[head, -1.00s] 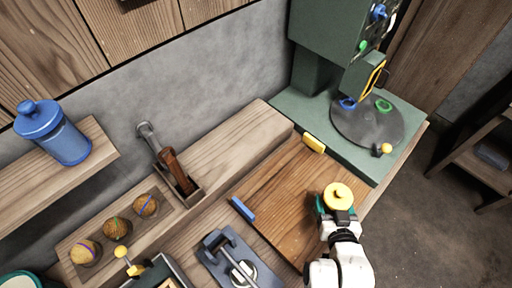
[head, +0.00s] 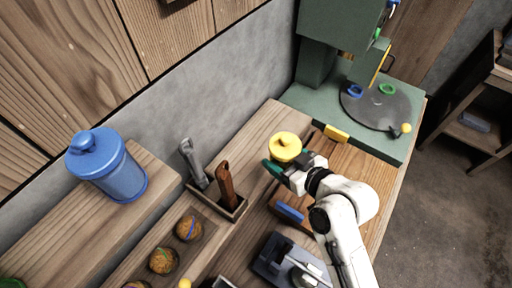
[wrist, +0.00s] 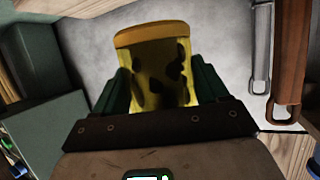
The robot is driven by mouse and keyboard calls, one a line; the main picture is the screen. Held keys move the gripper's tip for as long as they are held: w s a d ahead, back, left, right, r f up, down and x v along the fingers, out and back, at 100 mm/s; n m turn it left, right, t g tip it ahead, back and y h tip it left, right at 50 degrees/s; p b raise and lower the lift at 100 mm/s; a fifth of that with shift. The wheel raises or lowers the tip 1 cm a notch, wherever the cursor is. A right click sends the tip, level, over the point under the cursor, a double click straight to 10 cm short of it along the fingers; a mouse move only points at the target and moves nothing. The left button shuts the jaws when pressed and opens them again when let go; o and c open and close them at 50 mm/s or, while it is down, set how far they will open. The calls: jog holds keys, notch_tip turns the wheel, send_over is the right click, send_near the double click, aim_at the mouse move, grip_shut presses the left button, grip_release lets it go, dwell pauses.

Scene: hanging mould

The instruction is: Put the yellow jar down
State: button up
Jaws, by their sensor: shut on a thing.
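The yellow jar (head: 285,147) has a round yellow lid with a knob. In the wrist view the jar (wrist: 157,72) shows a translucent yellow body with dark spots inside. My gripper (head: 279,169) is shut on the jar, with a green finger on each side of it in the wrist view (wrist: 157,92). In the head view the jar appears over the raised wooden ledge (head: 262,128) at the back of the bench. I cannot tell whether its base touches the ledge.
A wooden holder (head: 222,207) with a wrench and a brown-handled tool stands left of the jar. A blue jar (head: 106,165) sits on the left shelf. Several patterned balls (head: 189,229) sit in a tray. A green machine (head: 345,136) stands at the right. Bare ledge shows behind the jar.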

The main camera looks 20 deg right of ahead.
jog(key=w+f, duration=0.2)
jog(key=w, duration=0.1)
jog(key=w+f+p, duration=0.1)
jog(key=w+f, duration=0.1)
jog(key=w, duration=0.1)
jog(key=w+f, duration=0.3)
jog(key=w, duration=0.1)
jog(key=shift+a, duration=0.1)
jog(key=shift+w+f, duration=0.55)
jog(key=shift+f, duration=1.8)
jog(key=shift+f, duration=0.15)
jog(key=o, duration=1.3)
jog(key=shift+o, duration=0.2)
